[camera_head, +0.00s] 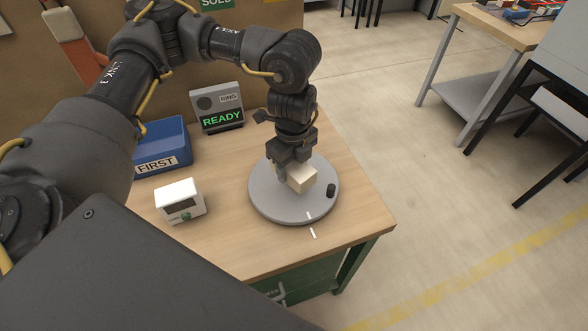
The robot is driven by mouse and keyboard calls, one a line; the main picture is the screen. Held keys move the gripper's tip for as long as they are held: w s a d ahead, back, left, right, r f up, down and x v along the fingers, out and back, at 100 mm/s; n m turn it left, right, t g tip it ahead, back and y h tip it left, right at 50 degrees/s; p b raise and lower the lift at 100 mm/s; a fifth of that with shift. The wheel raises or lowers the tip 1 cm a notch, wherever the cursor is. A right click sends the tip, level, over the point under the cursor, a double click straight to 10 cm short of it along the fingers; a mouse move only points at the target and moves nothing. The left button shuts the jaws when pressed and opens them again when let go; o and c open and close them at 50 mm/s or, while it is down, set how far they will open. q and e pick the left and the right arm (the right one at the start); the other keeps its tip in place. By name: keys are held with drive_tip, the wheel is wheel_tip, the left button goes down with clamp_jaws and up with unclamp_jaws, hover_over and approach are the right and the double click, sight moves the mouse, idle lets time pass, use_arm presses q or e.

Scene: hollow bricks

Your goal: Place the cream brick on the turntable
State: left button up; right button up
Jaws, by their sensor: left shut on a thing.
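The cream brick (303,180) is at the grey round turntable (265,200), over its upper middle. My left gripper (290,172) points down and is shut on the brick, covering its left part. The brick looks to be at or just above the turntable surface; I cannot tell whether it touches. The turntable has a short black knob (331,190) near its right edge and a white mark at its front rim, close to a white mark on the table. My right gripper is not in view.
A white box with a dark display and green button (180,201) stands left of the turntable. Behind are a blue bin labelled FIRST (163,147) and a grey panel showing READY (218,105). The wooden table (355,213) ends just right of the turntable.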

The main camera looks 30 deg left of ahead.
sight(293, 166)
use_arm(q)
drive_tip(key=shift+w+a+f, duration=0.3)
drive_tip(key=shift+w+f, duration=0.35)
drive_tip(key=shift+f, duration=0.2)
drive_tip(key=shift+w+a+f, duration=0.3)
drive_tip(key=shift+w+f, duration=0.35)
drive_tip(key=shift+f, duration=0.2)
drive_tip(key=shift+w+f, duration=0.1)
drive_tip(key=shift+f, duration=1.4)
drive_tip(key=shift+f, duration=0.15)
drive_tip(key=o, duration=1.3)
drive_tip(key=shift+o, duration=0.2)
wheel_tip(293, 166, up, 12)
drive_tip(key=shift+r, duration=0.2)
